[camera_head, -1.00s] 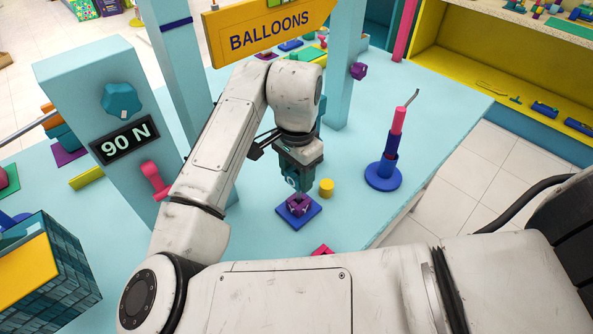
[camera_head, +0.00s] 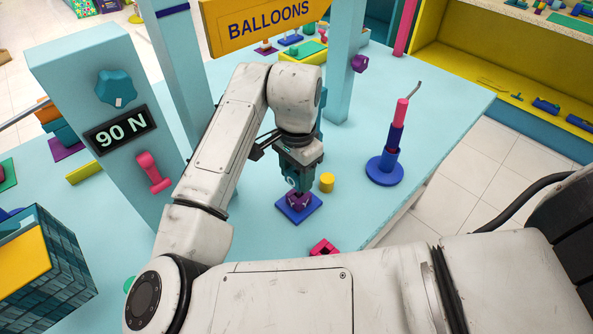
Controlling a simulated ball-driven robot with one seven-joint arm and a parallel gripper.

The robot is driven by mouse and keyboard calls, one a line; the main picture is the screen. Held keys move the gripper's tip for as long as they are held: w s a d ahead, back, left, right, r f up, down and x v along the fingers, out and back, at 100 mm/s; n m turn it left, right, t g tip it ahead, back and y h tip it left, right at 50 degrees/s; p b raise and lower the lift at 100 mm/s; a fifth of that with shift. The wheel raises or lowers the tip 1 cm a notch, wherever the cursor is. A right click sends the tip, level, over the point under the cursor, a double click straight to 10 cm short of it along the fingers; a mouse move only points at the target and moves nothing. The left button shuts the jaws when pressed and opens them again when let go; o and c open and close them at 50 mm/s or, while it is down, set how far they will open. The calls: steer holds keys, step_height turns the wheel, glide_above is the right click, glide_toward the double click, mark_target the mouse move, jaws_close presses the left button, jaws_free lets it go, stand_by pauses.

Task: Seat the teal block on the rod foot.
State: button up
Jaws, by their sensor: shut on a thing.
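My gripper (camera_head: 297,186) points down near the middle of the table. It is shut on a teal block (camera_head: 293,182), which is mostly hidden by the dark jaws. Just below it is a purple notched piece (camera_head: 297,203) on a blue square plate (camera_head: 312,210). The block's lower end is at the top of the purple piece; I cannot tell whether they touch. A rod stands to the right, with a blue round foot (camera_head: 384,173), a blue shaft (camera_head: 394,137), a pink top and a thin bent wire. I cannot tell which piece is the rod foot.
A yellow cylinder (camera_head: 327,182) stands close to the right of my gripper. A teal post with a "90 N" display (camera_head: 121,131) is at the left. A "BALLOONS" sign (camera_head: 266,22) hangs above. A pink-red piece (camera_head: 323,247) lies in front. The table between cylinder and rod is clear.

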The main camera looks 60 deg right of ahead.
steer(key=shift+f+b, duration=0.7)
steer(key=shift+f, duration=0.4)
steer(key=o, duration=1.2)
steer(key=shift+c, duration=0.2)
steer(key=shift+r, duration=0.1)
step_height(320, 180, up, 11)
